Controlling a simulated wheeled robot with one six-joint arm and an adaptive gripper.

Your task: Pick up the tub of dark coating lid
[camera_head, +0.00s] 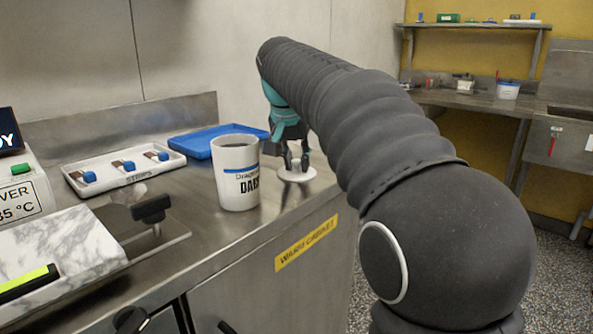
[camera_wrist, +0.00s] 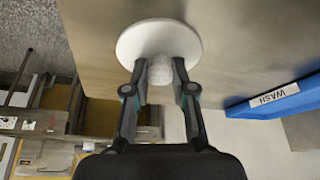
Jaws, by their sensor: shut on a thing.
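The lid (camera_head: 297,175) is a white round disc with a knob, just right of the tub near the counter's front right edge. It also shows in the wrist view (camera_wrist: 150,37), with its pale knob between the fingers. My gripper (camera_head: 296,161) is shut on that knob from above; its fingers also show in the wrist view (camera_wrist: 159,70). I cannot tell whether the lid touches the counter. The tub of dark coating (camera_head: 238,185) is white with a blue band and "DARK" lettering, partly readable. It stands upright and uncovered.
A blue tray (camera_head: 203,138) lies behind the tub; its "WASH" label shows in the wrist view (camera_wrist: 268,98). A white strips tray (camera_head: 116,178) with several blue-handled pieces lies left. A marble slab (camera_head: 62,245) is front left. The counter ends close right of the lid.

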